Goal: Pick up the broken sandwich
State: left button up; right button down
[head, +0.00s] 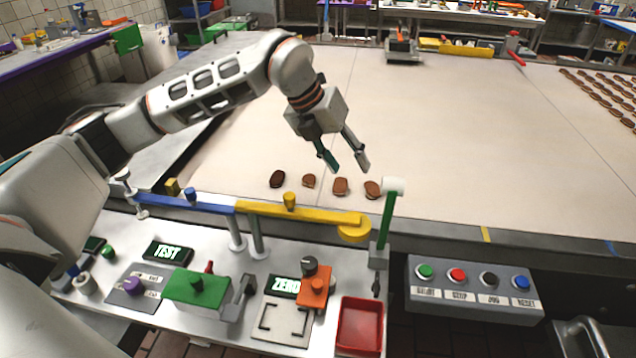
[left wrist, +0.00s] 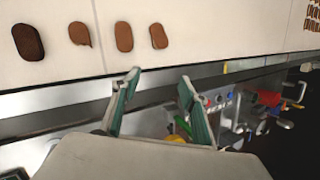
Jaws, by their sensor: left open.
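Several brown sandwiches lie in a row on the pale belt near its front edge. The second from the left is a small sandwich (head: 309,181) with an uneven edge and looks broken; it also shows in the left wrist view (left wrist: 79,33) with a jagged lower corner. A dark sandwich (head: 277,178) lies to its left, and two more, a third sandwich (head: 340,187) and a rightmost sandwich (head: 372,190), lie to its right. My left gripper (head: 347,163) is open and empty above the belt, near the row's right half. Its fingers also show in the left wrist view (left wrist: 159,80). My right gripper is not in view.
A blue bar (head: 185,203) and a yellow bar (head: 300,214) run along the belt's front edge, with a green post (head: 386,225) at the right. A red tray (head: 359,327) stands on the front bench. Rows of sandwiches (head: 605,95) lie far right. The middle belt is clear.

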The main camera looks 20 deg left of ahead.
aim_at(309, 179)
pick_arm(q)
jog(key=w+a+f+n+y, duration=0.1)
jog(key=a+f+y, duration=0.15)
jog(key=a, duration=0.25)
jog(key=w+a+f+n+y, duration=0.1)
jog(key=a+f+n+y, duration=0.15)
jog(key=a, duration=0.35)
jog(key=shift+m+t, duration=0.3)
jog(key=shift+m, duration=0.15)
jog(key=x, duration=0.7)
jog(key=shift+w+a, duration=0.15)
jog(key=shift+w, duration=0.1)
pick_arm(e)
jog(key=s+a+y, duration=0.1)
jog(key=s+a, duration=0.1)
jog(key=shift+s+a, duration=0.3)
pick_arm(q)
jog(key=c, duration=0.8)
